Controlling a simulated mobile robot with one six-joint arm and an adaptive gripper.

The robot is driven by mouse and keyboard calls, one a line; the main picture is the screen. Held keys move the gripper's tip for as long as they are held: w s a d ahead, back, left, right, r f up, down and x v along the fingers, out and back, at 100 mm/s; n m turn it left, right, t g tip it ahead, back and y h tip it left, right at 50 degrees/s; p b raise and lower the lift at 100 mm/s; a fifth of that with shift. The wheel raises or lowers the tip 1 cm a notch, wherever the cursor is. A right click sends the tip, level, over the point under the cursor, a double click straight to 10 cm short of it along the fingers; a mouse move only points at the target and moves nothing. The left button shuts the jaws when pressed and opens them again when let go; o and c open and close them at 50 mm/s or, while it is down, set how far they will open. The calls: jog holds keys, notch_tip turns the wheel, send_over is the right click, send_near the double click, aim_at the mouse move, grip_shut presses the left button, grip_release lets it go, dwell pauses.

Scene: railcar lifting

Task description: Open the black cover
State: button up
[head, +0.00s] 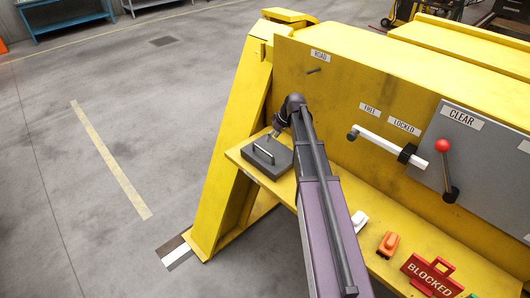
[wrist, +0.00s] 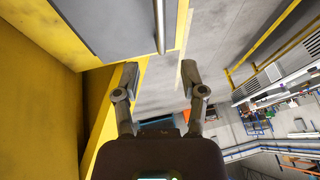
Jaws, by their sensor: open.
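The black cover (head: 270,163) is a dark, flat box lid with a pale bar handle (head: 263,153) on top. It lies on the yellow ledge at the left end of the yellow frame, and it looks closed. In the wrist view the cover (wrist: 105,22) fills the top left, with its handle (wrist: 160,25) seen as a thin rod. My gripper (wrist: 159,76) is open and empty, its two fingers spread below the handle in that picture. In the head view my gripper (head: 275,131) is at the cover's far side, partly hidden by my arm. I cannot tell whether it touches the cover.
The yellow wall (head: 340,90) stands close behind the ledge. To the right are a white lever (head: 380,140), a red-knobbed lever (head: 446,165), an orange item (head: 388,244) and a red BLOCKED sign (head: 430,276). Open floor (head: 90,130) lies to the left.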

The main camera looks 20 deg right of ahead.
jog(key=b, duration=0.7)
send_over(270, 152)
jog(key=s+a, duration=0.3)
jog(key=shift+a+f, duration=0.15)
jog(key=shift+f, duration=3.5)
grip_shut()
